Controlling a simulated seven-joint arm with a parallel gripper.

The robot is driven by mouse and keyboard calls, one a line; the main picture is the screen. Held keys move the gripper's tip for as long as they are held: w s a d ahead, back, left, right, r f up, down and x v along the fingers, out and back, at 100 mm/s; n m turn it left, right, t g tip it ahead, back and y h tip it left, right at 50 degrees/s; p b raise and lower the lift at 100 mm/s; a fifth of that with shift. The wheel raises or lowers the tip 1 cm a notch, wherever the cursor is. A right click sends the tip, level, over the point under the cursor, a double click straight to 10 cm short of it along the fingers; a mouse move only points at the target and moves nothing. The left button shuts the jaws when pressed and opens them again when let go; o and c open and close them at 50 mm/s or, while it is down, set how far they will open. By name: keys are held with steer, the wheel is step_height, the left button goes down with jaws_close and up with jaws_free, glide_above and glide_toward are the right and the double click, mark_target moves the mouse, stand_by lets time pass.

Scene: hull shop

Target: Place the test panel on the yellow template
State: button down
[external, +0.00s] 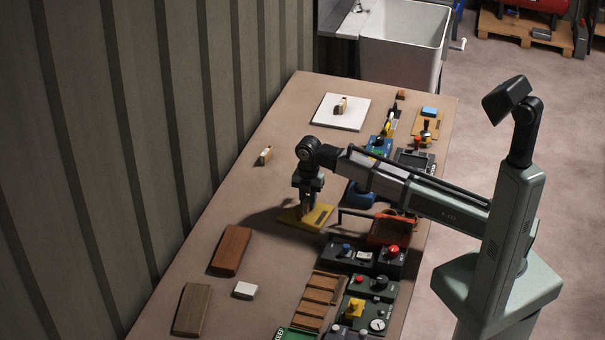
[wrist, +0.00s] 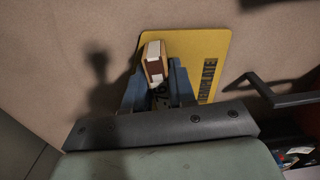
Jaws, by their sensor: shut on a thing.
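The yellow template (external: 318,216) lies flat on the bench under my gripper (external: 308,207); dark lettering shows on it in the wrist view (wrist: 215,55). In the wrist view, my gripper (wrist: 156,82) is shut on a small reddish-brown block with cream faces, which I take as the test panel (wrist: 155,62). The panel is over the template's left part in that view, and its near end is hidden between the fingers. I cannot tell whether it touches the template. In the external view the panel is mostly hidden by the gripper.
A small cream-and-brown block (external: 265,156) stands at the bench's left edge; another (external: 341,104) is on a white board (external: 330,118). Brown boards (external: 231,249) lie nearer. Trays and control boxes (external: 362,256) crowd the right. A dark handle (wrist: 275,92) is close right of the template.

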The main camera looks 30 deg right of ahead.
mark_target(308, 197)
steer(key=shift+f, duration=0.15)
steer(key=c, duration=0.9)
jaws_free()
step_height(308, 197, up, 12)
steer(key=shift+r, duration=0.15)
steer(key=shift+o, duration=0.3)
